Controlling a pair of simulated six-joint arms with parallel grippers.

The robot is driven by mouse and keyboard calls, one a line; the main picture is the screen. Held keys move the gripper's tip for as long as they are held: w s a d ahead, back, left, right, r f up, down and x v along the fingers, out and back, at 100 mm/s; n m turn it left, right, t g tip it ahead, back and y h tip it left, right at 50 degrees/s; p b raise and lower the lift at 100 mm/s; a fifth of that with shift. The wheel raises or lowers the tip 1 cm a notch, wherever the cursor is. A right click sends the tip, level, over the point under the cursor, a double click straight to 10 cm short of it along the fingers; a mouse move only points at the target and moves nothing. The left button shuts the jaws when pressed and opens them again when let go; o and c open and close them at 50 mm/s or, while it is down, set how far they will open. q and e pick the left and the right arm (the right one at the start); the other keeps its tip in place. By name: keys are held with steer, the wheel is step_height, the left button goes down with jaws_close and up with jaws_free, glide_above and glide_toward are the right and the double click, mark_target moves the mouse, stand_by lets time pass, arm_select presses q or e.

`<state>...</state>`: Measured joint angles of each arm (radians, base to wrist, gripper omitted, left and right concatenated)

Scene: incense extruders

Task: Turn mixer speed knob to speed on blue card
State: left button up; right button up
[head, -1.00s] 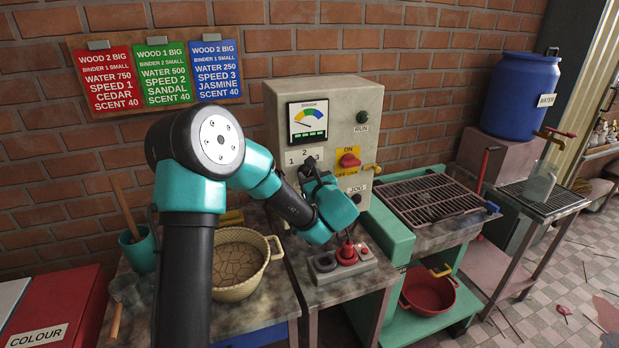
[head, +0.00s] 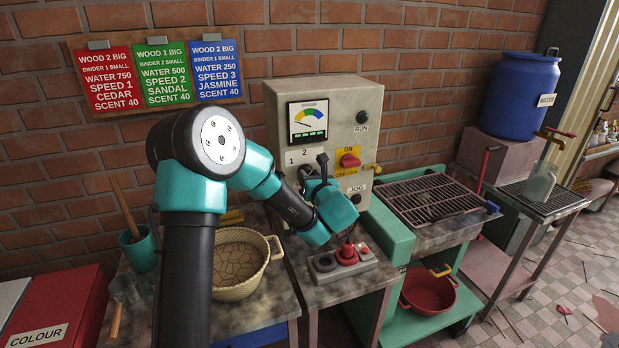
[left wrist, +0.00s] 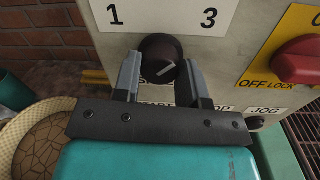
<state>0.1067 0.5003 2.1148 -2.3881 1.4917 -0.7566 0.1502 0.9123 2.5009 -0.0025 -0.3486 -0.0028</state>
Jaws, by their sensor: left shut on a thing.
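The dark round speed knob (left wrist: 159,50) sits on the mixer's control box (head: 350,100), below a label with 1 and 3 in the left wrist view. Its light pointer line slants up and to the right, toward the 3 side. My left gripper (left wrist: 160,82) is shut on the knob, one finger on each side. In the head view my left gripper (head: 316,178) covers the knob, and the 3 is hidden. The blue card (head: 215,71) hangs on the wall and reads SPEED 3. My right gripper is not in view.
A red knob (head: 349,160) on a yellow ON/OFF-LOCK plate is right of the speed knob. Red and dark buttons (head: 346,254) stand below on the bench. A woven bowl (head: 240,262) is at left, a grill rack (head: 432,198) at right.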

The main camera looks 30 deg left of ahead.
arm_select(q)
steer(key=o, duration=0.9)
steer(key=v, duration=1.7)
steer(key=shift+s+d, duration=0.1)
steer(key=shift+s, duration=0.15)
